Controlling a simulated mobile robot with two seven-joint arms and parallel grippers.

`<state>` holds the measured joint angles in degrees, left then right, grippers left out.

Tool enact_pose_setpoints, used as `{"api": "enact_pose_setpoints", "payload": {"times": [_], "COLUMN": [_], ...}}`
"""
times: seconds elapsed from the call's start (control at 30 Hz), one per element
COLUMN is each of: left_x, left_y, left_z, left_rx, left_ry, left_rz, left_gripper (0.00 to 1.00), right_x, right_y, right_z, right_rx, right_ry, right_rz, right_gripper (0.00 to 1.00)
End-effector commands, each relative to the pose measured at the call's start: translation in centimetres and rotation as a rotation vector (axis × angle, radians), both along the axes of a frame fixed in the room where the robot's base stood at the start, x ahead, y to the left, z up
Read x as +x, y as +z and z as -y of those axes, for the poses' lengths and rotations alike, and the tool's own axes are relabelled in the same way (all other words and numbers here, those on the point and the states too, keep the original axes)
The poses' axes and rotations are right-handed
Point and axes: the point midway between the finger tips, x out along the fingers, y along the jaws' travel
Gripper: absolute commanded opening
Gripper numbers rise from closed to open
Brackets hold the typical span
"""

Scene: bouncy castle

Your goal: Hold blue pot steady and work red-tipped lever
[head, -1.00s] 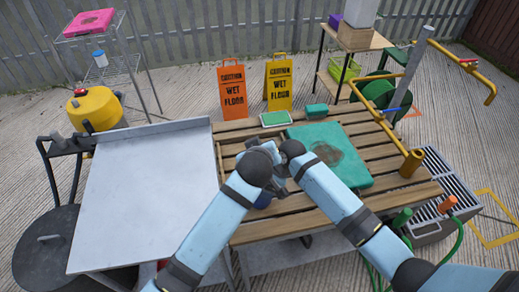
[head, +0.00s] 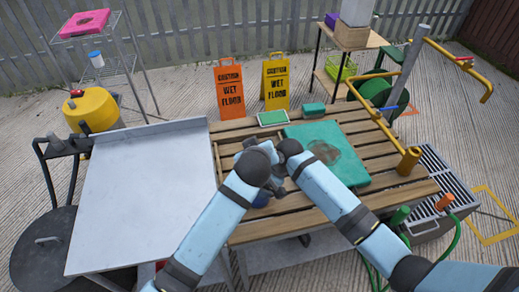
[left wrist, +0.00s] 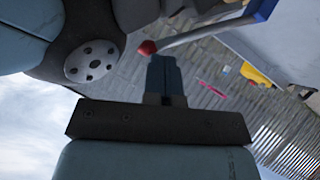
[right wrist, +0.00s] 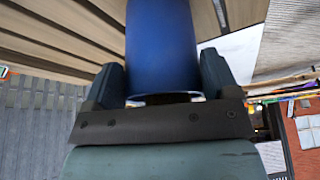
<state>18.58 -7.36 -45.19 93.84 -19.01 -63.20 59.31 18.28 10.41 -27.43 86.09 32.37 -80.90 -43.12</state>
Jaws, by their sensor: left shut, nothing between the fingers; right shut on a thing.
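The blue pot (right wrist: 162,40) stands between the fingers of my right gripper (right wrist: 162,78), which is shut on it. In the head view only a small blue patch of the pot (head: 261,199) shows behind my left forearm. The red tip of the lever (left wrist: 147,47) is a ball on a pale rod (left wrist: 205,30) that runs to a blue part at the upper right. My left gripper (left wrist: 166,75) is shut and empty, with its fingertips just beside the red tip. I cannot tell whether they touch.
A bare metal table (head: 140,190) stands to the left. Two wet-floor signs (head: 231,90) stand behind.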

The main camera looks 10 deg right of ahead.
Motion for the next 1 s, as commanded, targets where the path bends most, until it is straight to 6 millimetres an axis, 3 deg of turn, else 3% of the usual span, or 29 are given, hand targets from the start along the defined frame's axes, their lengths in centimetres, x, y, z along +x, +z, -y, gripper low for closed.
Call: {"api": "enact_pose_setpoints", "payload": {"times": [0.67, 0.83, 1.0], "left_x": [0.0, 0.1, 0.2], "left_y": [-0.1, 0.1, 0.8], "left_z": [-0.1, -1.2, -2.8], "left_rx": [-0.018, -0.175, -0.46], "left_ry": [0.0, 0.006, 0.013], "left_rz": [-0.003, -0.006, -0.015], "left_gripper": [0.0, 0.0, 0.0], "right_x": [0.1, 0.0, 0.0], "right_y": [0.3, 0.2, 0.2], "right_z": [-0.2, -0.2, -0.2], "right_rx": [0.003, 0.003, 0.002], "right_ry": [0.003, 0.003, 0.003], "right_rz": [0.005, 0.004, 0.002], "right_gripper": [0.38, 0.38, 0.38]}}
